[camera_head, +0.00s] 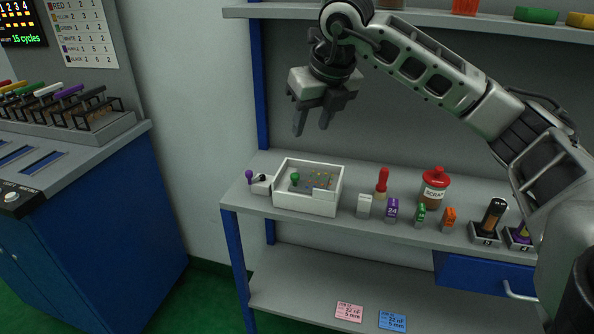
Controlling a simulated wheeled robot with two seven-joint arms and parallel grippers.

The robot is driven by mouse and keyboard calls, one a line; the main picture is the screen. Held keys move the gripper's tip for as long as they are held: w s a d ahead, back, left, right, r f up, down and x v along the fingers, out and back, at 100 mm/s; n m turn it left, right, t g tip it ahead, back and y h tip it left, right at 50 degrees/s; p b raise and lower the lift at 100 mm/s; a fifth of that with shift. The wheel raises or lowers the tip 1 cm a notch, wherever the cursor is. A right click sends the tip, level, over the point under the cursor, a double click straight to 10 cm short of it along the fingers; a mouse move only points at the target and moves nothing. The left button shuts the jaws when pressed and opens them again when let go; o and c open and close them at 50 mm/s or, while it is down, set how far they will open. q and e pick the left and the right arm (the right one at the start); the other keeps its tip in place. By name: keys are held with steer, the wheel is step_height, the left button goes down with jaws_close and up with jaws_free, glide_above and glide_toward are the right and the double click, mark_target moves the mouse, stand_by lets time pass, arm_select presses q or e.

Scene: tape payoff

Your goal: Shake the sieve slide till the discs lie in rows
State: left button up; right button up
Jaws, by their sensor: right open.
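A white open-topped box (307,205), which looks like the sieve slide, stands on the left part of the grey bench shelf. Inside it are a green piece (295,177) and a patch of small coloured spots (322,180), too small to tell whether they lie in rows. A small white block with a purple knob (249,176) sits at the box's left side. My right gripper (312,122) is open and empty, pointing down, high above the box and apart from it. My left gripper is not in view.
Right of the box stand a red-handled tool (381,183), a red-lidded scrap jar (434,188), several small coloured blocks (392,210) and a black cylinder in a holder (492,215). An upper shelf (420,20) runs above. A blue cabinet (100,220) stands at left.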

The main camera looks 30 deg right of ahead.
mark_target(296, 175)
steer(key=x, duration=1.5)
steer(key=shift+w+d+f+p, duration=0.1)
steer(key=shift+f+p, duration=0.2)
steer(key=shift+f, duration=0.05)
